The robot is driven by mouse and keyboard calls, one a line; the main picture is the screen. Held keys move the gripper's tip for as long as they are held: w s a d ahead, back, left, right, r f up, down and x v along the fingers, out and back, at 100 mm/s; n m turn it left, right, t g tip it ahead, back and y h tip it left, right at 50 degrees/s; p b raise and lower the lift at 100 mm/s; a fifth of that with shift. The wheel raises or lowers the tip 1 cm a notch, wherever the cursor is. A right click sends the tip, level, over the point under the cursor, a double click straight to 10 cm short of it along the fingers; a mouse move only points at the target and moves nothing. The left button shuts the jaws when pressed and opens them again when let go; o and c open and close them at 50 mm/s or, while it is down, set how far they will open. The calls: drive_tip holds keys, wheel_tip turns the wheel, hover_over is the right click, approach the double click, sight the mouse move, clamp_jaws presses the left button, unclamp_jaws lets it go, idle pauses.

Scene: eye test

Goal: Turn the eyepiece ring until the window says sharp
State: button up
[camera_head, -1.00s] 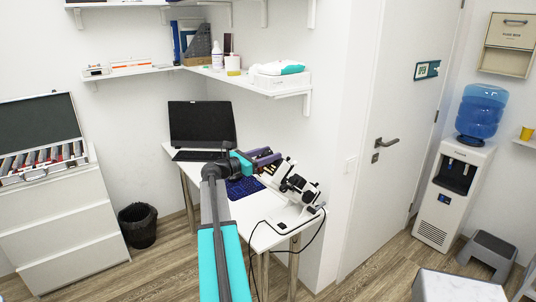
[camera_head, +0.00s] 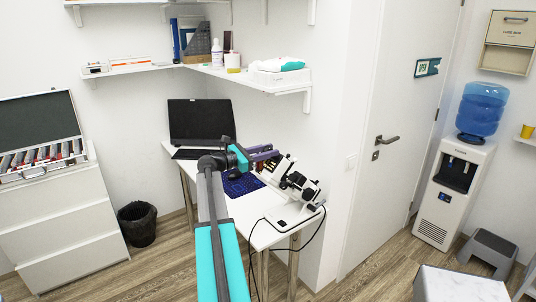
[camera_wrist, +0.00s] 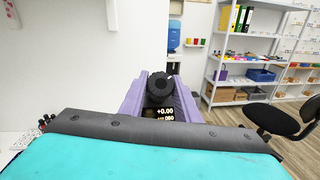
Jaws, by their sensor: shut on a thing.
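A white and black eyepiece instrument (camera_head: 292,186) stands on the desk in the head view. Its round black eyepiece ring (camera_wrist: 157,88) faces the wrist camera, with a light mark near its upper right. The purple fingers of my gripper (camera_wrist: 158,80) lie on both sides of the ring and are shut on it. In the head view my gripper (camera_head: 268,155) reaches the instrument from the left. A small dark window (camera_wrist: 165,112) below the ring reads "+0.00". A second line under it is partly hidden and ends in "060". I see no word "sharp" there.
The white desk (camera_head: 259,232) also holds a laptop (camera_head: 201,122) and a blue mat (camera_head: 240,186). A black cable (camera_head: 312,232) hangs off its front edge. A shelf (camera_head: 270,90) juts from the wall above. A door (camera_head: 390,120) is at the right.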

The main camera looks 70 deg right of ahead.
drive_tip(key=shift+m+g+y, duration=0.3)
drive_tip(key=shift+m+y, duration=0.1)
drive_tip(key=shift+m, duration=0.4)
drive_tip(key=o, duration=1)
drive_tip(key=shift+o, duration=0.2)
drive_tip(key=shift+w+a, duration=0.1)
drive_tip(key=b+v, duration=0.3)
drive_tip(key=v, duration=1)
drive_tip(key=shift+w+a+b, duration=0.15)
drive_tip(key=shift+a+b, duration=0.05)
drive_tip(key=shift+b, duration=0.15)
